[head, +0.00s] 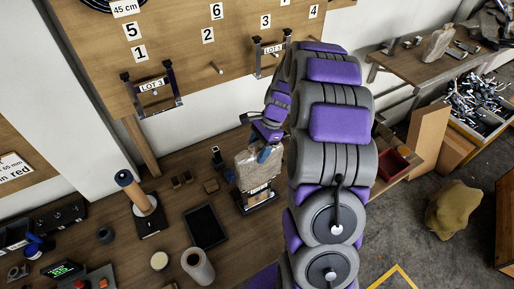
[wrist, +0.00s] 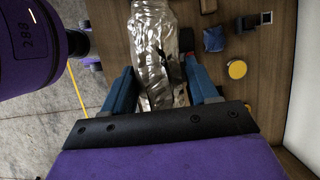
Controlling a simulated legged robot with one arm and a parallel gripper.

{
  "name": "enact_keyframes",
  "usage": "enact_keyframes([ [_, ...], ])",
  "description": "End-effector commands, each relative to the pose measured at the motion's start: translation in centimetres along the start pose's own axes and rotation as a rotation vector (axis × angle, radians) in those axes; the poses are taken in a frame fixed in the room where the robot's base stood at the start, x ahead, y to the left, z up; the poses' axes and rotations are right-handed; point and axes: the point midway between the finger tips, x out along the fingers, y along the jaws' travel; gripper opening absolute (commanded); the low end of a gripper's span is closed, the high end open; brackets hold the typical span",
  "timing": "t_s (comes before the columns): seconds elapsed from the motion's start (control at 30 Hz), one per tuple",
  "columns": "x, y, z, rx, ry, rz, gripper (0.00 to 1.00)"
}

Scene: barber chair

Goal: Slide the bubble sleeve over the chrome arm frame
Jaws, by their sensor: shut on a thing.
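The bubble sleeve (head: 256,168) is a clear, crinkled bag, upright at the middle of the workbench. My gripper (head: 264,154) is shut on its upper part, and the blue fingers lie on both sides of it in the wrist view (wrist: 160,85). Below the sleeve is a black stand (head: 262,199) with a white label. A chrome arm frame is not clearly visible there; dark and shiny streaks show through the plastic, and I cannot tell how far the sleeve is around it. Two similar chrome frames with lot labels hang on the board, left (head: 176,84) and right (head: 258,60).
Another clear bag (head: 438,42) lies on the far right table. A red bin (head: 390,165) stands right of my arm.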

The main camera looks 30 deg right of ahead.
Motion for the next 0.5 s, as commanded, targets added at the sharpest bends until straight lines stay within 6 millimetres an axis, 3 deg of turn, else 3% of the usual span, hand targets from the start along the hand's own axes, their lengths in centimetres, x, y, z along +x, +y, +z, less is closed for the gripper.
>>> enact_keyframes([
  [0.5, 3.3, -0.1, -1.3, 0.000, 0.001, 0.000, 0.15],
])
